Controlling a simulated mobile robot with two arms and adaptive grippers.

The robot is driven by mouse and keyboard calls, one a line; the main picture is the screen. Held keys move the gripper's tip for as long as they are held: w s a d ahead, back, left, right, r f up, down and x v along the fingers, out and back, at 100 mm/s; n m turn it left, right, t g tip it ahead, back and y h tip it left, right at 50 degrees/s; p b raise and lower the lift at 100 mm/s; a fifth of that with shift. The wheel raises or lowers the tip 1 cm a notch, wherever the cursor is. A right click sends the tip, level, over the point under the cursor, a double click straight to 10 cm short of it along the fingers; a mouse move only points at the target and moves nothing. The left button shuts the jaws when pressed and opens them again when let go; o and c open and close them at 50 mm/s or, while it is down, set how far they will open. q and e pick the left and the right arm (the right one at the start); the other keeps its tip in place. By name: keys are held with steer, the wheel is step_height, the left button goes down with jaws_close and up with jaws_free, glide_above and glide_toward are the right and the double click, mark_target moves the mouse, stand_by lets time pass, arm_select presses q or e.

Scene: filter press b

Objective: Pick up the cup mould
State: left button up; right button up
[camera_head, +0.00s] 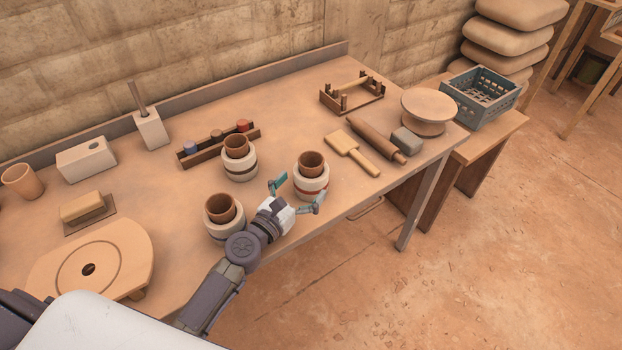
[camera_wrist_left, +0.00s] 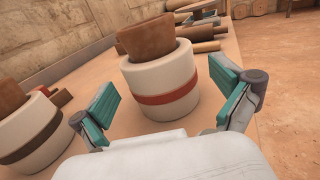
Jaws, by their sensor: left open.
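Three white round moulds, each with a brown cup in its top, stand upright on the workbench. The right one (camera_head: 311,187) has a red band; it fills the middle of the left wrist view (camera_wrist_left: 160,85). A dark-banded one (camera_head: 240,166) stands behind to the left and a third (camera_head: 223,228) stands at the front left, partly behind my arm. One with a dark brown band shows at the left of the wrist view (camera_wrist_left: 30,130). My left gripper (camera_head: 298,193) is open and empty, its teal fingers spread in front of the red-banded mould, apparently not touching. My right gripper is not visible.
The workbench (camera_head: 185,215) holds a round wheel plate (camera_head: 95,258), a rack with coloured pots (camera_head: 215,142), a wooden paddle (camera_head: 352,152), a rolling pin (camera_head: 376,141) and a turntable (camera_head: 427,108). A blue crate (camera_head: 484,95) stands at the right. The bench front edge is close to my arm.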

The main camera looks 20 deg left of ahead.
arm_select(q)
steer(key=x, duration=0.4)
steer(key=shift+w, duration=0.2)
steer(key=c, duration=1.2)
steer(key=shift+r, duration=0.1)
steer(key=shift+c, duration=0.4)
steer(key=shift+r, duration=0.1)
